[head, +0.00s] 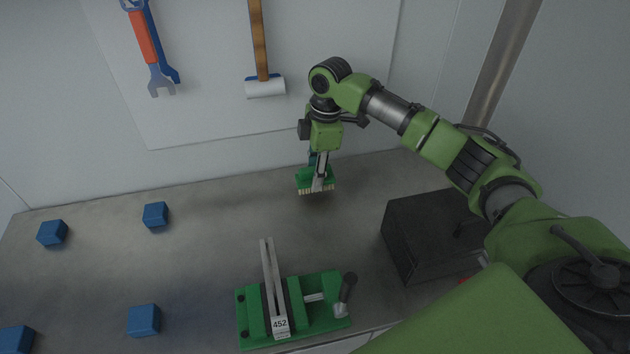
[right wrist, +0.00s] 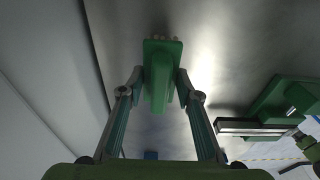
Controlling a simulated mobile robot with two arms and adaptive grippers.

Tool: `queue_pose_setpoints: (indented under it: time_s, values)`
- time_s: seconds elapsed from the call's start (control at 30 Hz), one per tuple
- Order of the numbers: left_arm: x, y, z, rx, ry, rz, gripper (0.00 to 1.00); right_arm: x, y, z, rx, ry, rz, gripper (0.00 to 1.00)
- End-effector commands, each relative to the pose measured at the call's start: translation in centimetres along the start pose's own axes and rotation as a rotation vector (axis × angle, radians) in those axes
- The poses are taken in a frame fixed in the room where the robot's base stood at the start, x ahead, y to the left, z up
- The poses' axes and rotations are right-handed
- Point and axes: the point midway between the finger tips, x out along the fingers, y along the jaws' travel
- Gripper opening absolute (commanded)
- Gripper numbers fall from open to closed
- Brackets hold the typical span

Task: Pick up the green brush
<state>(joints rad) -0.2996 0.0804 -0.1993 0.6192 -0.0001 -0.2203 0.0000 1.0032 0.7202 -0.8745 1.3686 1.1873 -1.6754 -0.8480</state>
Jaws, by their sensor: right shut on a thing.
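The green brush (head: 304,181) has a green body and pale bristles that point down. My right gripper (head: 319,178) is shut on it, and the brush hangs near the back of the grey table, apparently a little above the surface. In the right wrist view the brush (right wrist: 160,75) sits between the two fingertips of my right gripper (right wrist: 161,88), with its handle toward the palm and the bristles at the far end. My left gripper is not in view.
A green vise (head: 325,320) with a "452" label stands at the front middle. A dark box (head: 425,235) stands to the right. Several blue cubes (head: 155,215) lie on the left. A wrench (head: 150,50) and a hammer (head: 265,87) hang on the back wall.

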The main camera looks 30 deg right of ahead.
Motion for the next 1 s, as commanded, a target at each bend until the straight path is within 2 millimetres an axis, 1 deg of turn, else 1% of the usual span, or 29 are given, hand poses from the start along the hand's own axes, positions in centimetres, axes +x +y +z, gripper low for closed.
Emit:
queue_pose_setpoints:
  time_s: [0.03,0.07,0.37,0.5,0.7,0.8,1.0]
  values:
    - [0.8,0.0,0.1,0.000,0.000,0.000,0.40,-0.7,0.1,-0.2,-0.002,0.003,0.007,0.08]
    - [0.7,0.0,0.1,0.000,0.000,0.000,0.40,-1.1,-0.3,-0.6,-0.004,0.003,0.004,0.08]
    - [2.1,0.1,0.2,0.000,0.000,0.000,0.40,-6.4,-4.0,-4.5,-0.007,0.004,0.006,0.08]
    - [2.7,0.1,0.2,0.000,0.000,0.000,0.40,-7.2,-6.4,-6.8,-0.008,0.004,0.003,0.08]
    - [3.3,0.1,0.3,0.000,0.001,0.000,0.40,-8.5,-8.8,-9.0,-0.005,0.002,0.002,0.08]
    - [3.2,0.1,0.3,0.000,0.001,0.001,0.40,-9.1,-9.5,-9.7,-0.003,0.002,0.004,0.08]
    - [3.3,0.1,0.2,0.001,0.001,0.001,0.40,-9.4,-10.4,-10.5,-0.001,0.001,0.001,0.08]
